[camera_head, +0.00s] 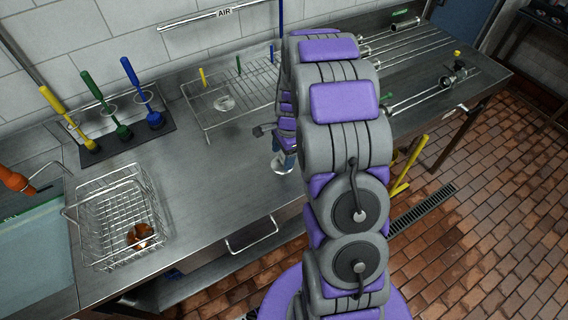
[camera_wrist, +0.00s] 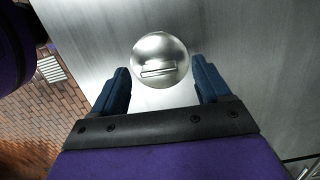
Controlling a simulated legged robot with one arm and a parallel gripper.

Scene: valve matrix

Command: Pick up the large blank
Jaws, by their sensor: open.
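A round, shiny metal disc with a raised bar handle, which looks like the large blank (camera_wrist: 160,47), lies on the steel counter in the wrist view. In the head view the blank (camera_head: 281,167) shows only in part, below my gripper (camera_head: 287,150). My gripper (camera_wrist: 161,78) is open, with one blue finger on each side of the blank's near part. Gaps show between the fingers and the disc, and nothing is held. The height of the fingertips above the counter is hard to tell.
A wire rack (camera_head: 245,88) with another shiny disc (camera_head: 224,103) stands behind. A wire basket (camera_head: 117,218) with a copper-coloured piece (camera_head: 140,236) is at left. Coloured brushes (camera_head: 112,100) stand at the back left. Counter between basket and gripper is clear.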

